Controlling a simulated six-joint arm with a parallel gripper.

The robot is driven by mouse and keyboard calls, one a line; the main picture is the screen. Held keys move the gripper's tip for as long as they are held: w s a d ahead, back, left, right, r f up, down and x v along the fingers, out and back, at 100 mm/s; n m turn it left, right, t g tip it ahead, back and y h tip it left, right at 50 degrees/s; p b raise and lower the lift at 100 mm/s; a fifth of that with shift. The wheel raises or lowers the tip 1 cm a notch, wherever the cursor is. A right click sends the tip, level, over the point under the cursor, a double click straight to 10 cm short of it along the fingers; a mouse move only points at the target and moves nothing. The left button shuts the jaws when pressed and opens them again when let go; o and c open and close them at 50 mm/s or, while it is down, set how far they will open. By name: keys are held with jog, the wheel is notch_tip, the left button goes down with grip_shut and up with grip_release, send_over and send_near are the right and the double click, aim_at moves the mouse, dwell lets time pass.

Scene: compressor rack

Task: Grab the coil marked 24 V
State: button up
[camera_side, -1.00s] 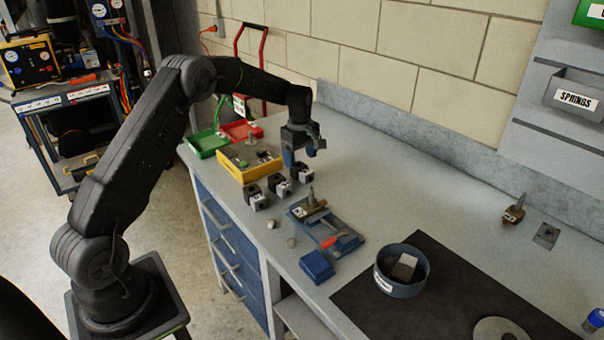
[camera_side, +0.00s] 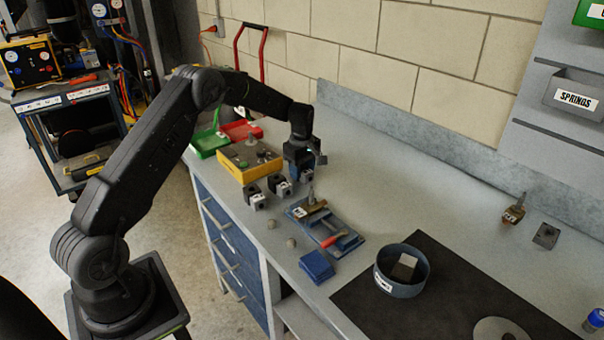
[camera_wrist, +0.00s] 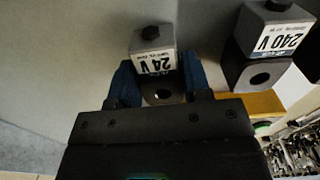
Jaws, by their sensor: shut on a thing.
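The coil marked 24 V (camera_wrist: 153,62) is a grey and black block with a white label, seen upside down in the wrist view. My gripper (camera_wrist: 160,78) has its blue fingers shut on both sides of it. In the side view my gripper (camera_side: 302,170) points down at the far end of the row of coils. The held coil (camera_side: 307,177) shows only in part below the fingers there. I cannot tell whether it still touches the bench. A coil marked 240 V (camera_wrist: 270,42) stands beside it, apart from my fingers.
Two more coils (camera_side: 282,187) (camera_side: 257,201) stand to the left of my gripper. A yellow tray (camera_side: 243,173) is behind them. A blue fixture with a brass valve (camera_side: 312,206) and a round bin (camera_side: 402,285) on a dark mat (camera_side: 455,280) lie to the right.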

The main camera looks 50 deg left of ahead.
jog(key=c, duration=0.4)
jog(key=shift+o, duration=0.2)
jog(key=shift+r, duration=0.15)
